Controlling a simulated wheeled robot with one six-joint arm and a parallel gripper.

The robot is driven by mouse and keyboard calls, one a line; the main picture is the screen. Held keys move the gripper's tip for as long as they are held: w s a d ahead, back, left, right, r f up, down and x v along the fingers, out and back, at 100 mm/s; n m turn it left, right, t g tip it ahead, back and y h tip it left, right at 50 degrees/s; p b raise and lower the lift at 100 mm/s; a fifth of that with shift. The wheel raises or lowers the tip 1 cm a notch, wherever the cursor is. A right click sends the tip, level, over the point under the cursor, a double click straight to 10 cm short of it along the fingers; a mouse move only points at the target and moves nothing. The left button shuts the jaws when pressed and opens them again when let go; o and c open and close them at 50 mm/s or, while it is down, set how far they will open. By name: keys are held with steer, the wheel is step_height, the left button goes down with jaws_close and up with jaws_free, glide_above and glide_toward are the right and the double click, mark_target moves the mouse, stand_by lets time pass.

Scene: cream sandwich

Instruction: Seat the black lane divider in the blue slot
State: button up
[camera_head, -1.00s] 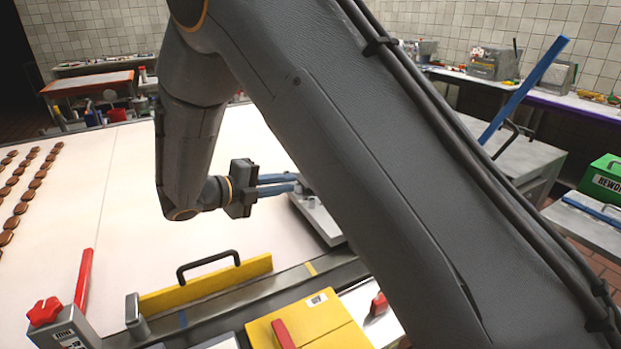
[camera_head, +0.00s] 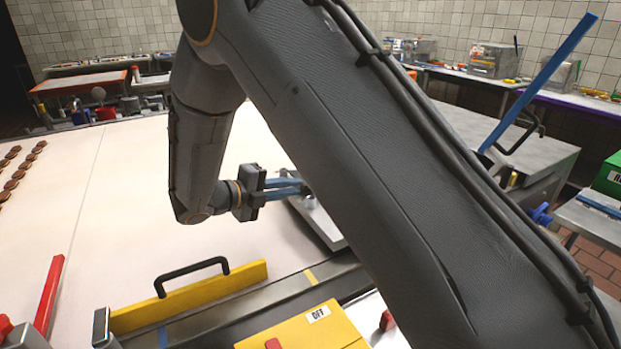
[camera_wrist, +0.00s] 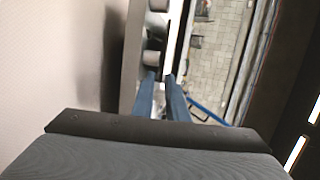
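I cannot pick out a black lane divider in either view. A small blue mark (camera_head: 163,337) shows on the grey metal rail (camera_head: 235,327) at the bottom of the head view; any slot there is too small to make out. A yellow plate (camera_head: 215,292) with a black handle (camera_head: 190,275) stands upright along the rail. My gripper (camera_head: 298,188) is over the right side of the white belt, beyond the rail. Its blue fingers also show in the wrist view (camera_wrist: 161,78), slightly apart with a narrow gap and nothing visible between them.
A yellow box marked OFF (camera_head: 305,330) sits at the near side of the rail. A yellow mark (camera_head: 311,277) lies on the rail. A grey metal unit (camera_head: 318,222) is near my fingers. Brown biscuits (camera_head: 18,174) lie far left. The middle of the white belt (camera_head: 115,215) is clear.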

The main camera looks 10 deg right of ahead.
mark_target(303, 196)
steer(key=p+x, duration=0.1)
steer(key=x, duration=0.1)
steer(key=p+x, duration=0.1)
steer(key=x, duration=0.1)
steer(key=shift+s+d+r, duration=0.1)
steer(key=shift+d+r, duration=0.1)
steer(key=shift+d, duration=0.05)
steer(key=shift+w+d+f, duration=0.25)
steer(key=shift+w+d, duration=0.05)
steer(key=shift+w, duration=0.05)
jaws_close()
